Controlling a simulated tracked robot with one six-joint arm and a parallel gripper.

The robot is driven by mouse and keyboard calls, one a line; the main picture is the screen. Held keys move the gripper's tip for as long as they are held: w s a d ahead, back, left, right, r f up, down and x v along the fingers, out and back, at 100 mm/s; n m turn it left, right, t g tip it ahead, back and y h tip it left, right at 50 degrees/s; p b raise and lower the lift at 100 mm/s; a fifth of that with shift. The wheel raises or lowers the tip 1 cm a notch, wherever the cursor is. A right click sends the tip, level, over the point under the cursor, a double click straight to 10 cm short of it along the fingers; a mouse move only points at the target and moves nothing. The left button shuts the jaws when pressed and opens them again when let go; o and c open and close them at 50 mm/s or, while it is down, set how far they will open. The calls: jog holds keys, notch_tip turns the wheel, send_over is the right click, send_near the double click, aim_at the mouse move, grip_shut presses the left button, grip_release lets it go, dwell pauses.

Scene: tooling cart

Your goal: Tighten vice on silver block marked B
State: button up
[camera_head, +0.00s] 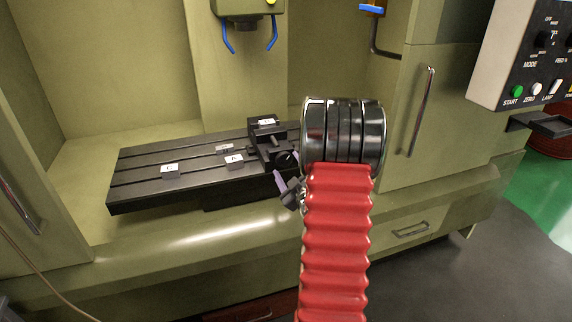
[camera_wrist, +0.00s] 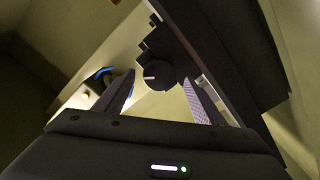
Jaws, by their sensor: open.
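The black vice (camera_head: 264,150) stands at the right end of the slotted machine table. A white label (camera_head: 266,122) shows at its top rear; its letter is too small to read. I cannot make out a silver block marked B. The vice's round black knob (camera_head: 285,159) faces my gripper. In the wrist view the knob (camera_wrist: 158,75), with a white mark, sits between and beyond my fingertips. My gripper (camera_wrist: 161,84) is open, with one finger on each side of the knob's line. I cannot tell whether either finger touches it. My arm hides the area right of the vice.
A machine head with blue hoses (camera_head: 248,8) hangs above. A control panel (camera_head: 535,50) is at right.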

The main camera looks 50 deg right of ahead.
aim_at(284, 159)
jog(key=shift+x, duration=1.3)
jog(key=shift+c, duration=0.3)
jog(key=c, duration=1)
jog(key=shift+m, duration=0.4)
